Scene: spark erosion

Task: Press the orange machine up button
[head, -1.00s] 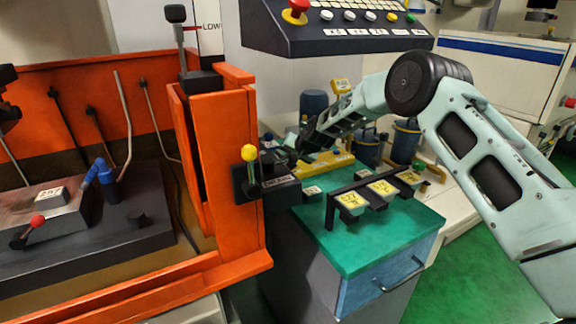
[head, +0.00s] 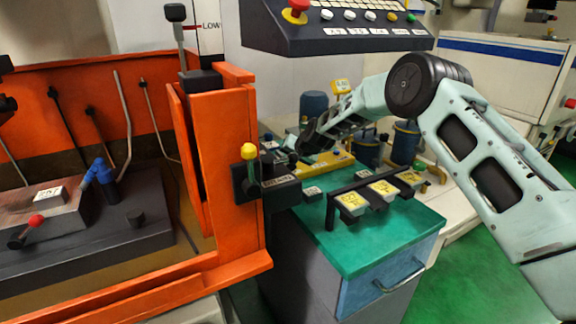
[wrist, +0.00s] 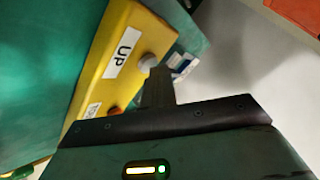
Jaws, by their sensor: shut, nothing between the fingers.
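A yellow control box (wrist: 112,60) with a white UP label (wrist: 123,52) fills the upper middle of the wrist view. A pale round button (wrist: 147,62) sits beside the label. An orange-red button (wrist: 115,111) lies lower on the box, near a second, partly hidden label. In the head view the yellow box (head: 326,165) lies on the green-topped cabinet, right of the orange machine (head: 228,165). My gripper (wrist: 160,72) is shut and empty, its tip right beside the pale button; I cannot tell whether they touch. In the head view my gripper (head: 304,144) is dark and small above the box.
A black rack with yellow-labelled blocks (head: 383,188) stands on the cabinet top (head: 370,245), in front of the box. Dark blue canisters (head: 406,140) stand behind. A yellow-knobbed lever (head: 249,151) juts from the orange machine. A black control panel (head: 345,35) hangs above.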

